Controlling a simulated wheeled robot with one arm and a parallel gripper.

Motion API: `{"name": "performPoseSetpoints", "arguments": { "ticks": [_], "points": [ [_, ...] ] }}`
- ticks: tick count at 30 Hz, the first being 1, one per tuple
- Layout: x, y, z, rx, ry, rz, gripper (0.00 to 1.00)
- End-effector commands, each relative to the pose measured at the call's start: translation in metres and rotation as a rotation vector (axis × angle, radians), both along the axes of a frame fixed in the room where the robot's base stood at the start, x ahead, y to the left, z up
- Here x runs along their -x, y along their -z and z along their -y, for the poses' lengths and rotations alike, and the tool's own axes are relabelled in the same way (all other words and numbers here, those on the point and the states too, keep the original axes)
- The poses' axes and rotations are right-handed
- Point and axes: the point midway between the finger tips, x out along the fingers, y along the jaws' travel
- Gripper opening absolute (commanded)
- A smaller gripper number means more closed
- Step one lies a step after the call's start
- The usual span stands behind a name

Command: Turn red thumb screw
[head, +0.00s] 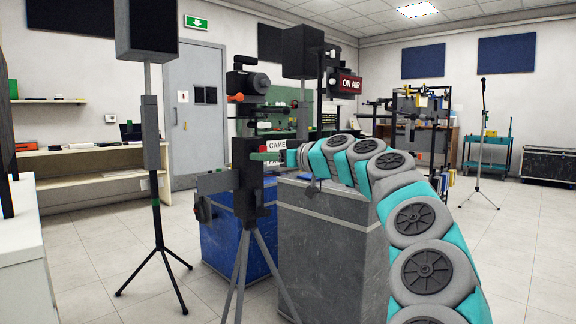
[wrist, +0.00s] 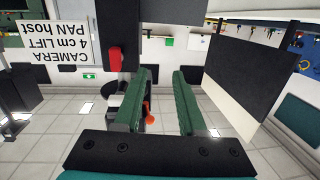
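In the wrist view, which looks upside down, a red knob (wrist: 115,59), apparently the red thumb screw, sits on a dark post (wrist: 117,25). It lies just left of my gripper's left finger. My gripper (wrist: 165,72) is open, with two green fingers apart and nothing held between them. A smaller orange-red knob (wrist: 147,108) shows beyond the left finger, partly hidden by it. In the head view, my gripper (head: 264,157) is beside the dark camera stand (head: 246,165), level with its thick middle block.
A white sign (wrist: 60,45) reading CAMERA 4 cm LIFT PAN hangs beside the post. A dark panel with a pale edge (wrist: 240,75) is close on the right. In the head view, a grey case (head: 330,240) and a blue case (head: 225,245) stand below my arm.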

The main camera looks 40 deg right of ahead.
Motion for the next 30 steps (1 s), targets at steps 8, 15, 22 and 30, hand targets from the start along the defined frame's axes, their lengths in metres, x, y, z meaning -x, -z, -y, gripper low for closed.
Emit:
{"name": "performPoseSetpoints", "arguments": {
  "ticks": [8,15,22,30],
  "points": [
    [0.011,0.003,0.065,0.014,0.11,0.061,0.4],
    [-0.01,0.001,0.064,0.015,0.11,0.059,0.4],
    [-0.04,0.0,0.06,0.015,0.108,0.059,0.4],
    [-0.063,0.004,0.06,0.014,0.111,0.061,0.4]
  ]
}}
